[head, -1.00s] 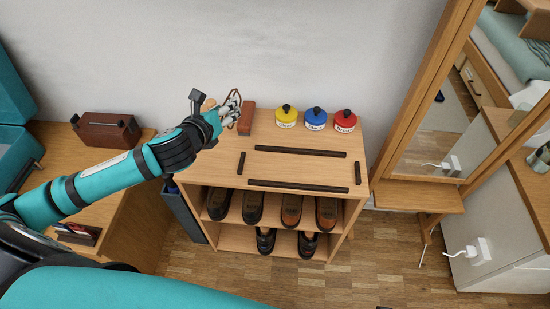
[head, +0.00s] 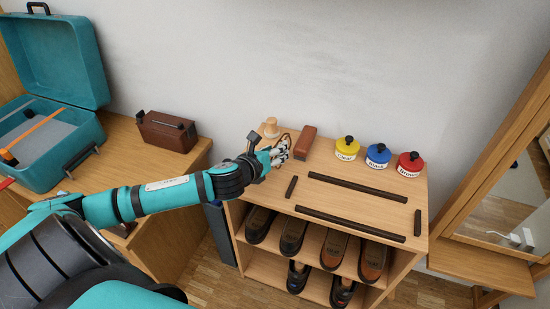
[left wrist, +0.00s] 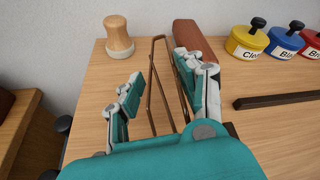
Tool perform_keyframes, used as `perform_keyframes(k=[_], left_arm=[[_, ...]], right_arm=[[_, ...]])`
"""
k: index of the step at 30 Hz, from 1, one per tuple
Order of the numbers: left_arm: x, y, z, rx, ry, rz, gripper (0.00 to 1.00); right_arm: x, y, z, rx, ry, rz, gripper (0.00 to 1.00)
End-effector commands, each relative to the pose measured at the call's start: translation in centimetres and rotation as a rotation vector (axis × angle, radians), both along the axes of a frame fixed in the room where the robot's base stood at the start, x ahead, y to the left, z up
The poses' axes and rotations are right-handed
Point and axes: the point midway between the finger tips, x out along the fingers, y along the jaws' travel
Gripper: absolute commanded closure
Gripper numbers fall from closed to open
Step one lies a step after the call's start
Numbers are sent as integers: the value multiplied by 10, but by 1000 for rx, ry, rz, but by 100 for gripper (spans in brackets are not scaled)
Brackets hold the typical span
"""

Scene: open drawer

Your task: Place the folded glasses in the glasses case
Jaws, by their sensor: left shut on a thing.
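My left gripper (head: 280,150) is over the left end of the shoe cabinet's top. In the left wrist view, the fingers (left wrist: 158,80) are on both sides of the thin brown folded glasses (left wrist: 156,62), which they hold. The glasses stick out past the fingertips. A brown, leather-like box (head: 167,131) with a dark bar on top stands on the desk at left; it may be the glasses case, but I cannot tell for certain. My right gripper is not in view.
The cabinet top (head: 355,190) holds a wooden knob-shaped piece (head: 270,128), a brown rounded block (head: 306,142), yellow (head: 346,149), blue (head: 377,155) and red (head: 410,164) tins, and dark strips. An open teal suitcase (head: 52,60) stands on the desk. A mirror is at right.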

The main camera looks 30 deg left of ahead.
Motion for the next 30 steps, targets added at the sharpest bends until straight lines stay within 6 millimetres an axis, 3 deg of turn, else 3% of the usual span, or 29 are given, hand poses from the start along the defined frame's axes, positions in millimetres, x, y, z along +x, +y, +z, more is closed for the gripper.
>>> perform_keyframes(k=[1, 3, 15, 16, 18, 30], left_arm=[[0, 0, -12, -3, 2, 1, 87], [0, 0, -16, -2, 1, 0, 87], [0, 0, -20, 0, 1, 0, 87], [0, 0, -20, 0, 0, 0, 60], [0, 0, -20, 0, 1, 0, 52], [-7, 0, -14, 1, 3, -2, 52]], right_arm=[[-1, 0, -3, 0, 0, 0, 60], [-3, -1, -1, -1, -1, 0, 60], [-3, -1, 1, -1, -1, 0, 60], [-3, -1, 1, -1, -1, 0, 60], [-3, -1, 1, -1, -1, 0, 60], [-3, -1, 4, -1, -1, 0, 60]])
